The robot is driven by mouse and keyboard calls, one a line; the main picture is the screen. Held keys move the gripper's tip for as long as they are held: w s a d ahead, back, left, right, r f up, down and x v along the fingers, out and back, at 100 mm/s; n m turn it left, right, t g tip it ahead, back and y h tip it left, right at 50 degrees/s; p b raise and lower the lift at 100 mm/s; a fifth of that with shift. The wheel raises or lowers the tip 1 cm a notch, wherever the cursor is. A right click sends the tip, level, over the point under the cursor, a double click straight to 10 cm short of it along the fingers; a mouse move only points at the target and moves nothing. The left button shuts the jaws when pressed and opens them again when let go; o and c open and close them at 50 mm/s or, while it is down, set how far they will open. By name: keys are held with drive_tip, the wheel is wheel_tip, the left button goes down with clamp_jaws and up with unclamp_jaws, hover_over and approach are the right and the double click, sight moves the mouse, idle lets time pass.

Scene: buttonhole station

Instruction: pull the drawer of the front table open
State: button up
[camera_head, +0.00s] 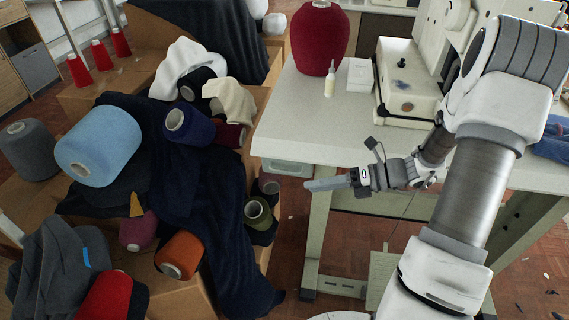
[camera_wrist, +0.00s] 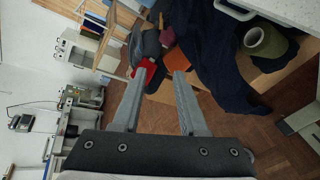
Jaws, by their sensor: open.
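The front table (camera_head: 300,123) has a pale top, and its left corner is near the middle of the head view. Under that corner a small light drawer (camera_head: 288,168) shows below the edge; it looks shut or nearly so, though much is hidden. In the wrist view a pale curved handle (camera_wrist: 235,11) shows at the top, beside a white surface in the upper right. My gripper (camera_head: 308,185) is open and empty, just below the drawer in the head view, fingers pointing left. In the wrist view my two fingers (camera_wrist: 160,75) are apart with nothing between them, and the handle lies outside them.
On the table stand a dark red yarn cone (camera_head: 320,40), a small bottle (camera_head: 330,80), a white box (camera_head: 360,75) and a sewing machine (camera_head: 405,95). Boxes with yarn cones and dark cloth (camera_head: 195,200) crowd the left. A table leg (camera_head: 314,240) stands below my gripper.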

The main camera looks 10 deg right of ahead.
sight(289, 172)
drive_tip(key=w+d+f+m+t+h, duration=0.1)
drive_tip(key=w+d+f+m+t, duration=0.2)
drive_tip(key=d+f+m+t, duration=0.75)
drive_tip(key=w+a+g+b, duration=0.1)
drive_tip(key=w+a, duration=0.3)
drive_tip(key=a, duration=0.1)
drive_tip(key=w+a+m+g+b, duration=0.1)
drive_tip(key=w+a+b, duration=0.1)
drive_tip(key=w+a, duration=0.2)
drive_tip(key=w+a+r+m+g+b, duration=0.1)
drive_tip(key=w+a, duration=0.3)
drive_tip(key=a, duration=0.1)
drive_tip(key=shift+a+m, duration=0.25)
drive_tip(key=shift+a, duration=0.1)
clamp_jaws()
idle(0.4)
